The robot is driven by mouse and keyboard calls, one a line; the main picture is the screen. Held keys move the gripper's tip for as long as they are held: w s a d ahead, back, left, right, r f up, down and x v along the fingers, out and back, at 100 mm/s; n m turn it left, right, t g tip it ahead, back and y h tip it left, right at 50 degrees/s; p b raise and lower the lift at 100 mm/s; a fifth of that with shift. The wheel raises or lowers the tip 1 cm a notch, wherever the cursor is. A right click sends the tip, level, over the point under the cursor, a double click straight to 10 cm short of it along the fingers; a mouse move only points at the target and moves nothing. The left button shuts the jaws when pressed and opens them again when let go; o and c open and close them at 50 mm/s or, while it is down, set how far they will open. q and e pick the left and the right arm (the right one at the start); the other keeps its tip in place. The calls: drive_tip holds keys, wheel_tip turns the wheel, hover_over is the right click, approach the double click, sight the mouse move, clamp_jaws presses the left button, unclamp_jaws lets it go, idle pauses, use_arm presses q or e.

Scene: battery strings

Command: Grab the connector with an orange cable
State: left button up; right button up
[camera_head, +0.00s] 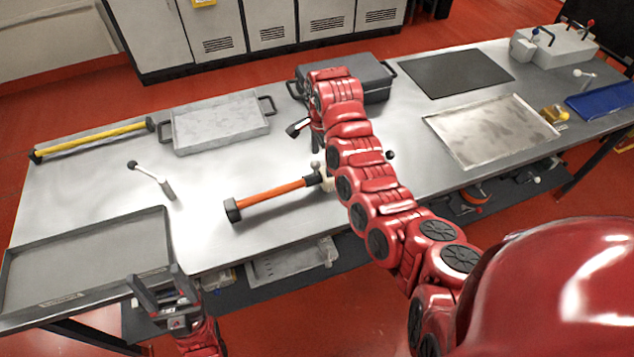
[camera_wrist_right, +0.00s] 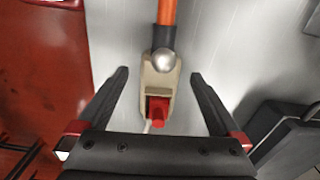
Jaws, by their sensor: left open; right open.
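An orange cable (camera_head: 270,195) with black ends lies on the table, its left end a black block (camera_head: 232,210). At its right end, partly hidden by my right arm, is a beige connector piece (camera_head: 327,185). In the right wrist view the orange cable (camera_wrist_right: 167,12) runs into a black collar and the beige piece (camera_wrist_right: 148,100) with a red tip (camera_wrist_right: 157,109); a silver ball (camera_wrist_right: 164,61) shows over their join. My right gripper (camera_wrist_right: 160,75) is open, with one finger on each side of the beige piece. My left gripper (camera_head: 161,286) is open and empty by the front tray.
A yellow bar with black ends (camera_head: 95,140) lies at the far left. A grey tray (camera_head: 170,141), a dark case (camera_head: 375,75) and a metal tray (camera_head: 440,130) stand farther back. A lever handle (camera_head: 152,178) stands left of the cable. A dark tray (camera_head: 150,222) fills the front left.

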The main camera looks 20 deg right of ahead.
sight(323, 175)
wheel_tip(323, 175, down, 3)
drive_tip(key=shift+f, duration=0.15)
drive_tip(key=shift+d+f+p, duration=0.1)
drive_tip(key=shift+f+p, duration=0.15)
drive_tip(key=shift+p, duration=0.1)
wheel_tip(323, 175, down, 4)
drive_tip(key=shift+w+d+r+p, duration=0.1)
drive_tip(key=shift+r+p, duration=0.05)
drive_tip(key=shift+p, duration=0.7)
drive_tip(key=shift+f, duration=0.5)
clamp_jaws()
